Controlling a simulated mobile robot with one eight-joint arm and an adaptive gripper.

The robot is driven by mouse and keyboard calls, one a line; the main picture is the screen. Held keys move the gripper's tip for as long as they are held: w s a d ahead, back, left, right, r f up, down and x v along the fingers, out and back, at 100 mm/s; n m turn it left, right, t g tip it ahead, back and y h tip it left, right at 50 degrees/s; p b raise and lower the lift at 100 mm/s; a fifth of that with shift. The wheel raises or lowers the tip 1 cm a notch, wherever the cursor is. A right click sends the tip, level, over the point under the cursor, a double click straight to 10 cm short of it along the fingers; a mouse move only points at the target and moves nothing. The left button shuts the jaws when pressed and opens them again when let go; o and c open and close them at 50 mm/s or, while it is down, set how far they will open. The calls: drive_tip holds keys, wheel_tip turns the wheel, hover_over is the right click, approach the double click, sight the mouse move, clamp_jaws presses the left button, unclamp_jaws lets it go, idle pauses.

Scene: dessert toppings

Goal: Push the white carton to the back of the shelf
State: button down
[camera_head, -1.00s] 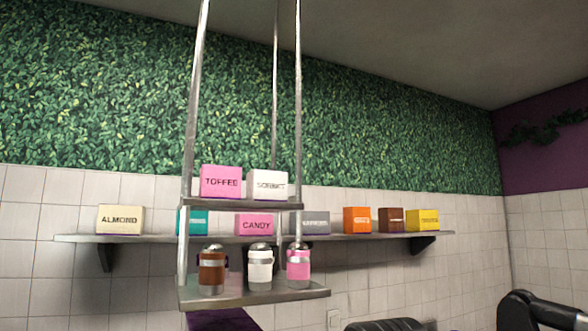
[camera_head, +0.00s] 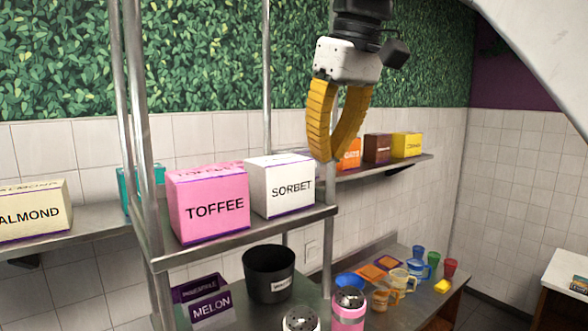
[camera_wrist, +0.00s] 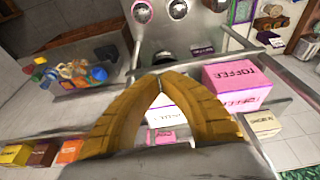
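The white carton, labelled SORBET (camera_head: 283,187), stands upright on the upper metal shelf (camera_head: 240,234), just right of the pink TOFFEE carton (camera_head: 210,205). My gripper (camera_head: 332,158) has two yellow fingers whose tips meet, with nothing seen between them. It hangs tips down, to the right of the white carton in the head view, apart from it in the picture. In the wrist view my gripper (camera_wrist: 159,76) also shows its tips together. There the white carton (camera_wrist: 163,112) shows between the fingers, which partly hide it.
Metal posts (camera_head: 134,120) hold the shelf. A wall shelf behind bears the ALMOND carton (camera_head: 32,212), a teal carton (camera_head: 128,190) and a yellow carton (camera_head: 406,145). Below stand a black container (camera_head: 269,274) and shakers (camera_head: 348,312). Cups stand on the counter at right.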

sight(298, 215)
drive_tip(key=w+a+f, duration=0.1)
drive_tip(key=f, duration=0.2)
drive_tip(key=w+a+f, duration=0.1)
drive_tip(key=w+f, duration=0.1)
drive_tip(key=f, duration=0.1)
drive_tip(key=w+a+f, duration=0.1)
drive_tip(key=w+f, duration=0.1)
drive_tip(key=f, duration=0.1)
drive_tip(key=shift+a+f, duration=0.1)
drive_tip(key=shift+f, duration=0.1)
drive_tip(key=shift+a, duration=0.1)
